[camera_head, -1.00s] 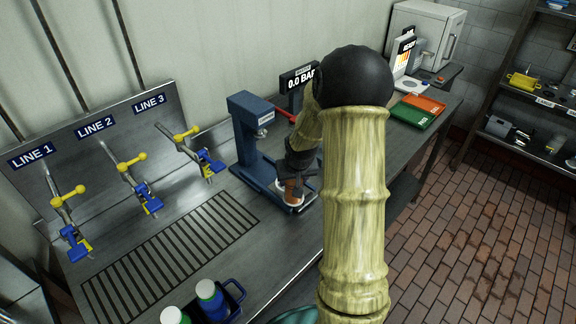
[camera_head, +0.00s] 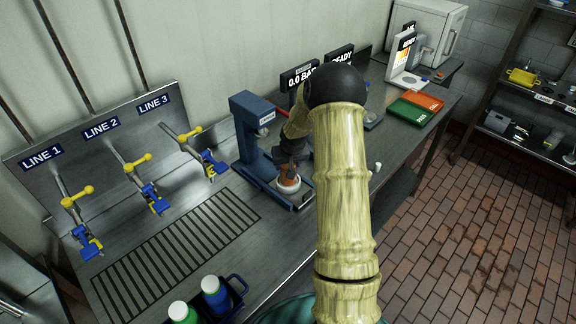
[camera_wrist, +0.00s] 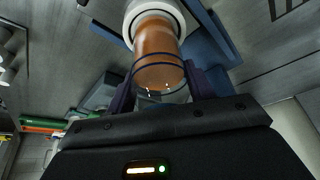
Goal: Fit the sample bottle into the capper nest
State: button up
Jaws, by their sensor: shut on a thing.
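The sample bottle (camera_head: 289,181), with orange-brown contents and a clear top, is upright or nearly so at the capper's base. In the wrist view the bottle (camera_wrist: 157,50) stands between my fingers, its far end against or inside a white ring, the capper nest (camera_wrist: 133,10). I cannot tell how deep it sits. The nest (camera_head: 287,188) shows as a pale rim around the bottle in the head view. My gripper (camera_head: 290,162) is shut on the bottle's upper part; its fingers also show in the wrist view (camera_wrist: 165,88). The blue capper (camera_head: 246,130) rises just left of my gripper.
Valves on three lines (camera_head: 145,180) stand at left behind a drain grate (camera_head: 180,250). Red and green trays (camera_head: 412,112) lie at the back right. A small white piece (camera_head: 377,167) lies near the bench edge.

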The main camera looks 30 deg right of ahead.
jog(key=shift+f, duration=0.75)
jog(key=shift+f, duration=0.2)
jog(key=o, duration=1.1)
jog(key=shift+r, duration=0.25)
jog(key=b+v, duration=0.3)
jog(key=v, duration=0.9)
jog(key=shift+f, duration=0.1)
